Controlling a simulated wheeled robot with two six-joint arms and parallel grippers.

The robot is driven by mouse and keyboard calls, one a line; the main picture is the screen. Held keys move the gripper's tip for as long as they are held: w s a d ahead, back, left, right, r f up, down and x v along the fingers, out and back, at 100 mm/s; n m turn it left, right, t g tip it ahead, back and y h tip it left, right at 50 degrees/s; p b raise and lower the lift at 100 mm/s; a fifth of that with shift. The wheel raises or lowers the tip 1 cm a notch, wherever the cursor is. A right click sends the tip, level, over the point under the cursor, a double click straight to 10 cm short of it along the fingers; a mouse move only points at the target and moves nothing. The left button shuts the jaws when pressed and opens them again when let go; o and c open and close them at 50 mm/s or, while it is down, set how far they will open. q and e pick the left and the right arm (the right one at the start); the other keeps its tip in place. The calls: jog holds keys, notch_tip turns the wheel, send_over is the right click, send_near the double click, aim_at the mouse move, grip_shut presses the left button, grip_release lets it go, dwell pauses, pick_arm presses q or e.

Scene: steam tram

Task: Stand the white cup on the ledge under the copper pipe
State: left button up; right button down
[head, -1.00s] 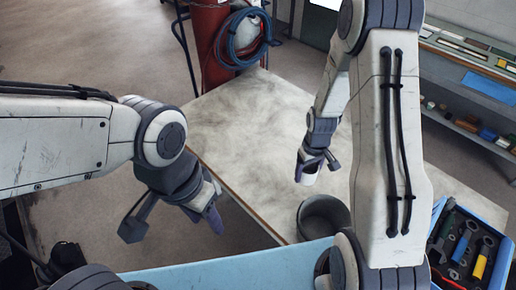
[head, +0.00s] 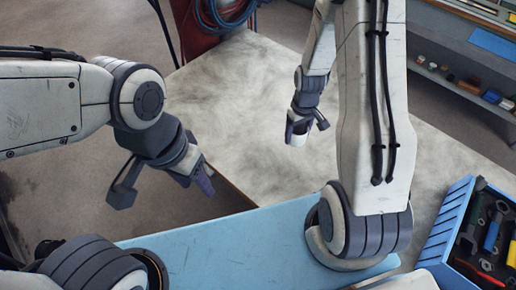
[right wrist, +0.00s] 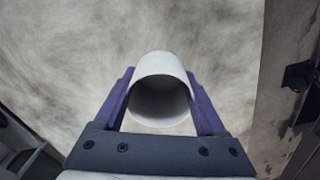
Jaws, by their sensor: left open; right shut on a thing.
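My right gripper (head: 299,126) is shut on the white cup (head: 297,139) and holds it over the pale grey tabletop. The right wrist view shows the cup (right wrist: 160,64) between the two purple fingers of the right gripper (right wrist: 160,78), its round open mouth facing the camera. I cannot tell how high the cup is above the tabletop. My left gripper (head: 203,182) is open and empty, at the left of the table edge. I do not see the copper pipe or the ledge in these frames.
The pale mottled tabletop (head: 240,100) is largely bare. A blue crate (head: 446,222) of tools stands at the lower right. Shelves (head: 440,60) with small items are at the upper right. A red cylinder (head: 195,28) with coiled hoses (head: 222,14) stands at the back.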

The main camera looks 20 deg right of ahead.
jog(key=shift+w+a+f, duration=0.1)
jog(key=shift+w+f, duration=0.05)
jog(key=shift+f, duration=0.45)
jog(key=b, duration=0.7)
send_over(260, 158)
notch_tip(260, 158, down, 7)
jog(key=shift+a, duration=0.15)
notch_tip(260, 158, down, 4)
jog(key=b, duration=0.3)
pick_arm(q)
notch_tip(260, 158, down, 10)
jog(key=shift+w+f, duration=0.15)
jog(key=shift+f, duration=0.1)
pick_arm(e)
jog(key=shift+r, duration=0.15)
grip_release()
